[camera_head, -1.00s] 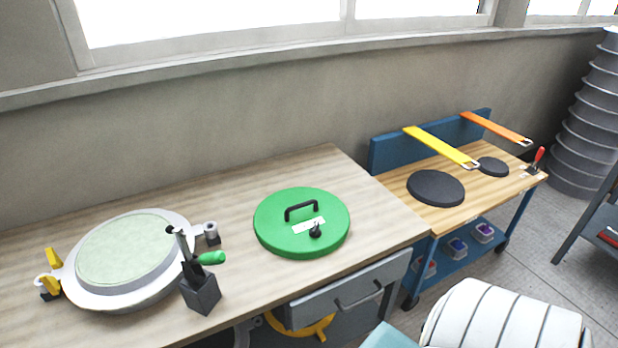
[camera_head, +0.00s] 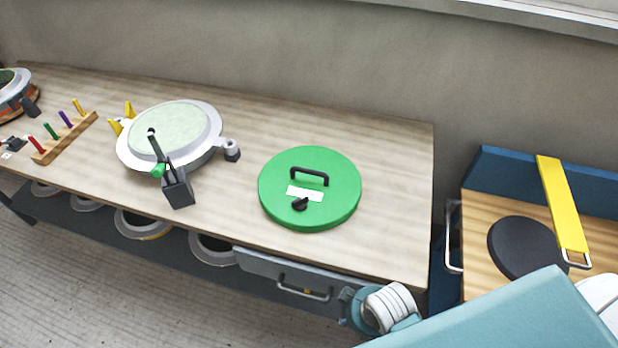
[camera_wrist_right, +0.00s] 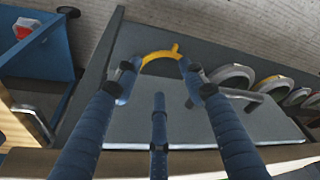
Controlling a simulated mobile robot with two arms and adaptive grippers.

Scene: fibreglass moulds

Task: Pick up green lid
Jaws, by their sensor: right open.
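The green lid (camera_head: 330,203) is a flat round disc lying on the wooden workbench (camera_head: 395,185). It has a black bar handle (camera_head: 310,176), a white label and a small black knob on top. In the head view my right arm is low at the right, near the bench's front edge, and its gripper fingers are not visible there. In the right wrist view my right gripper (camera_wrist_right: 160,85) is open and empty, with its blue fingers spread. That view shows the bench front and drawer, not the lid. My left gripper is in neither view.
Left of the lid stands a round mould (camera_head: 170,138) with a black clamp (camera_head: 178,188) at its front. A rack of coloured tools (camera_head: 65,138) is further left. A blue cart (camera_head: 540,170) with a black disc and yellow strap stands right. Bare bench surrounds the lid.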

